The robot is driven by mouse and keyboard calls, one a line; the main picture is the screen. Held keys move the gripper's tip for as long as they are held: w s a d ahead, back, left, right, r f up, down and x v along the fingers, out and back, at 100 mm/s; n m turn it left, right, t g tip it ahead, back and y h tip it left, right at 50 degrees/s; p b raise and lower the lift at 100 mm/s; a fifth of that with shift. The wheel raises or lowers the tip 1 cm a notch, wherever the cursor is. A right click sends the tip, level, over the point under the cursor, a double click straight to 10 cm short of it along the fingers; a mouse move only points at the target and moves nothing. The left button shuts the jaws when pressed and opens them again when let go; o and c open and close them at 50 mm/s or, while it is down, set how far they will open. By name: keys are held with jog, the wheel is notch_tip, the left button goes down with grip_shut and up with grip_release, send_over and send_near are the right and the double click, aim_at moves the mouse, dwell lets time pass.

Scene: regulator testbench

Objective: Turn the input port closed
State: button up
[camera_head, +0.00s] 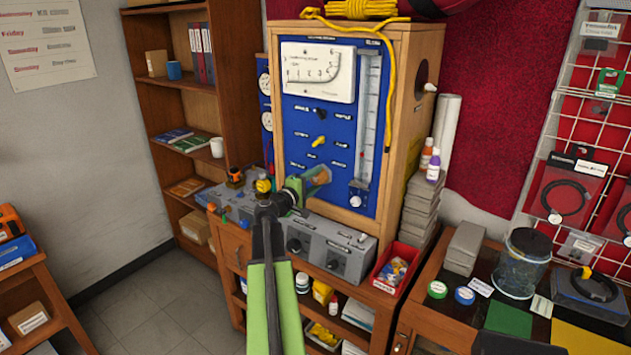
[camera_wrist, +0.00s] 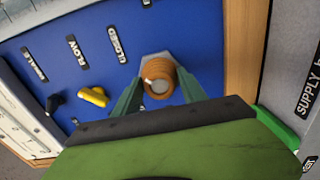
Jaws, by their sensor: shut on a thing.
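A copper-coloured round fitting (camera_wrist: 158,76) with a pale hexagonal base sticks out of the blue panel (camera_wrist: 60,38). It looks like the input port. My gripper (camera_wrist: 160,90) has one green finger on each side of it and is shut on it. In the head view my gripper (camera_head: 306,186) reaches the lower part of the blue panel (camera_head: 345,137), where the fitting (camera_head: 319,177) shows partly behind the fingers. A label that seems to read "CLOSED" (camera_wrist: 117,44) is near the fitting in the wrist view.
A yellow knob (camera_wrist: 93,97) and a black knob (camera_wrist: 55,101) are beside the fitting on the panel. A grey control box (camera_head: 330,240) lies below my gripper. A red bin (camera_head: 397,267) stands to its right, and a yellow rope (camera_head: 389,90) hangs down the cabinet.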

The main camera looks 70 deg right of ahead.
jog(key=shift+f, duration=0.1)
jog(key=o, duration=1.3)
jog(key=shift+o, duration=0.2)
jog(key=v, duration=1.7)
jog(key=shift+a, duration=0.3)
